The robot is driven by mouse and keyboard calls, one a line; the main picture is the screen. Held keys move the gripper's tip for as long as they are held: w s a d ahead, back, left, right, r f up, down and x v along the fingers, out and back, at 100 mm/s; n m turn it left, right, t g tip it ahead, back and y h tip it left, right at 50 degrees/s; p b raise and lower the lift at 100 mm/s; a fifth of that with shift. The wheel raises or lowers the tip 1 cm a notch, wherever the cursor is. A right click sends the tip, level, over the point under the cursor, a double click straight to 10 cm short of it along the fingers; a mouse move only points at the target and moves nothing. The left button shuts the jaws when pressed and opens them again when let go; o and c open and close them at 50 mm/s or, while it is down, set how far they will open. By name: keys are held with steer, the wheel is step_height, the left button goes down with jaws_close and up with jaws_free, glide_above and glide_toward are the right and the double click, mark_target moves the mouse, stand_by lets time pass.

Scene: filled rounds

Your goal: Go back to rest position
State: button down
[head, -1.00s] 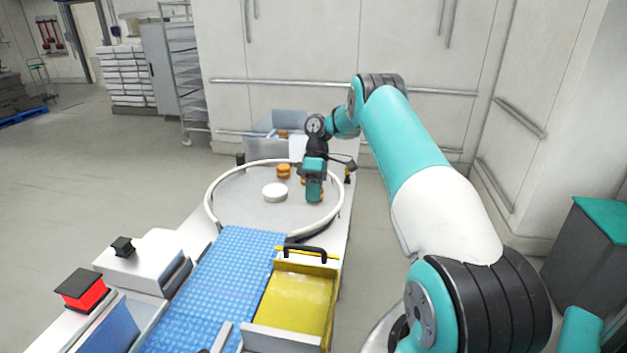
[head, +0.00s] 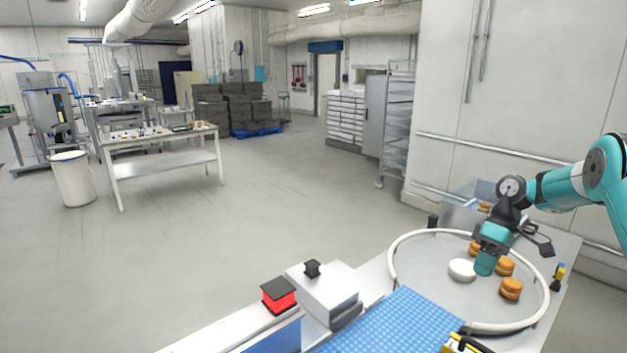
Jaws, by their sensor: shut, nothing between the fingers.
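My gripper (head: 486,263) hangs from my teal arm at the right of the head view, over the round grey table (head: 430,262) with a raised white rim. It is shut and empty; its fingertips are hard to make out. A white disc (head: 462,271) lies on the table just left of it. Brown filled rounds lie close by: one (head: 505,267) right of the gripper, one (head: 511,289) nearer the front, and one (head: 474,248) behind, partly hidden by the gripper.
A blue belt (head: 400,325) leads up to the round table. A clear bin (head: 470,200) is behind. Open floor lies left, with a white worktable (head: 150,140) and white barrel (head: 73,180).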

steer(key=s+a+r+t+b, duration=0.15)
steer(key=s+a+r, duration=0.25)
steer(key=a, duration=0.6)
steer(key=s+a+r+b, duration=0.3)
steer(key=s+a+r, duration=0.1)
steer(key=a, duration=0.6)
steer(key=s+a+f+t+b, duration=0.1)
steer(key=s+a, duration=0.3)
steer(key=s, duration=0.7)
steer(key=s+a+f+b, duration=0.2)
steer(key=s+a+b, duration=0.2)
steer(key=s, duration=0.8)
steer(key=shift+a+f+t+h+b, duration=0.2)
steer(key=shift+f+t+h+b, duration=0.1)
steer(key=shift+f+t+h, duration=0.1)
